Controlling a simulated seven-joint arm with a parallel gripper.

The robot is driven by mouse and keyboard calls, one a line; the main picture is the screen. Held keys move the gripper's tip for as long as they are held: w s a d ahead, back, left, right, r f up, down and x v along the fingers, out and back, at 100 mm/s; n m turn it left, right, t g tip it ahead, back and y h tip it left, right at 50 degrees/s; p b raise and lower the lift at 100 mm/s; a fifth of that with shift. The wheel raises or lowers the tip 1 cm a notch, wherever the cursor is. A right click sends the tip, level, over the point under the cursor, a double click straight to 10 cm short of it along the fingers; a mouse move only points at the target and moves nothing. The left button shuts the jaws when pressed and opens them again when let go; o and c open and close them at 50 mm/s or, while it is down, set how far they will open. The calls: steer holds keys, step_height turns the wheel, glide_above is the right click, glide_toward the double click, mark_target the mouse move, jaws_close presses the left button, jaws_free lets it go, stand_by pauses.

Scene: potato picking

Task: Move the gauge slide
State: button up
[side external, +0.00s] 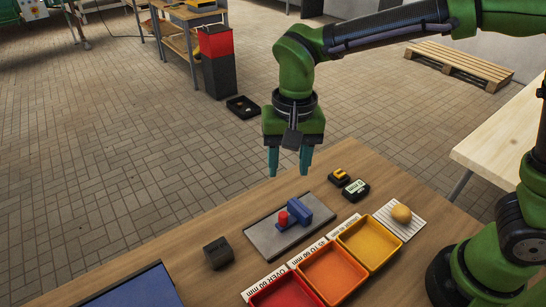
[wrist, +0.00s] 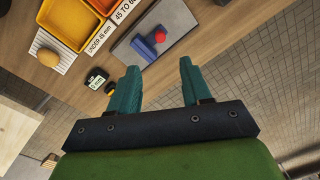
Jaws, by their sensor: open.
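The gauge is a grey plate (side external: 277,234) on the wooden table, with a blue block (side external: 297,211) and a red knob (side external: 283,218) on it. I take the blue block with the red knob to be the slide. In the wrist view the blue block (wrist: 144,48) and red knob (wrist: 160,37) lie beyond my fingertips, on the grey plate (wrist: 172,17). My gripper (side external: 289,174) has teal fingers. It is open and empty, above the table near its far edge, up and behind the gauge. The fingers (wrist: 160,68) stand wide apart in the wrist view.
Labelled red (side external: 262,301), orange (side external: 350,294) and yellow (side external: 388,257) trays stand in front. A potato (side external: 401,214) rests on a striped white pad (side external: 415,225). A digital display (side external: 356,190), a small yellow-black item (side external: 339,177), a dark block (side external: 218,253) and a blue mat (side external: 135,290) are nearby.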

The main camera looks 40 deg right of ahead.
mark_target(283, 214)
steer(key=f+m, duration=0.1)
steer(key=f, duration=0.4)
steer(key=f+m, duration=0.1)
steer(key=f, duration=0.9)
steer(key=shift+w+f+m, duration=0.35)
steer(key=shift+w+m, duration=0.05)
jaws_close()
steer(key=shift+a, duration=0.1)
